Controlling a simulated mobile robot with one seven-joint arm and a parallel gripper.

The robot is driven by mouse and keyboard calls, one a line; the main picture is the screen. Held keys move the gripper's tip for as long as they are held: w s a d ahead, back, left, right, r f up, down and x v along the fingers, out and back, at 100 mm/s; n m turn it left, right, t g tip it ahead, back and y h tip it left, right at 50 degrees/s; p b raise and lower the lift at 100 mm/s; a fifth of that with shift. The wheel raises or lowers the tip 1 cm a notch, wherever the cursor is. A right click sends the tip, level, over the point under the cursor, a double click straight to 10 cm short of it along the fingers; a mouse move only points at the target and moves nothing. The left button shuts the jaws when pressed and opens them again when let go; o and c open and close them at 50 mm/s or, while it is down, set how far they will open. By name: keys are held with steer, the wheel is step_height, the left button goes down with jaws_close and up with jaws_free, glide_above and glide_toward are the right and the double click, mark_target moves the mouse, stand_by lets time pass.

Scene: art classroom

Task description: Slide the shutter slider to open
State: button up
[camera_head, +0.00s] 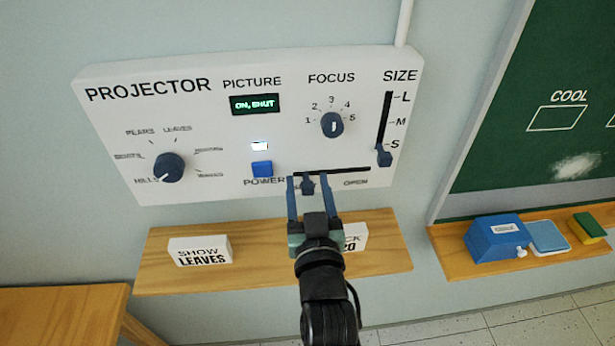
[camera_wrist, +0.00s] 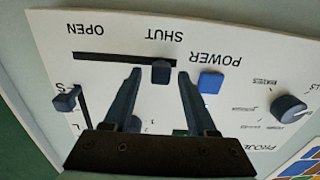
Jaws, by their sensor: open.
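The shutter slider (camera_head: 308,187) is a small dark blue knob at the left end of a horizontal black slot on the white projector panel (camera_head: 230,188). The OPEN label is at the slot's right end. My gripper (camera_head: 307,179) is open at the panel, with one finger on each side of the knob. In the wrist view, which is upside down, the slider knob (camera_wrist: 160,71) stands between the two open fingers (camera_wrist: 160,74), under the SHUT label, with gaps showing beside it. Whether the fingertips reach past the knob is hard to tell.
The display (camera_head: 254,104) reads "ON, SHUT". The blue power button (camera_head: 262,169) is just left of my fingers; the size slider (camera_head: 384,157) is to the right. A wooden shelf (camera_head: 380,255) below holds label blocks, one partly hidden by my gripper.

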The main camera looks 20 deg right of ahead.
steer(key=shift+w+d, duration=0.1)
steer(key=shift+w, duration=0.3)
jaws_close()
stand_by(1.3)
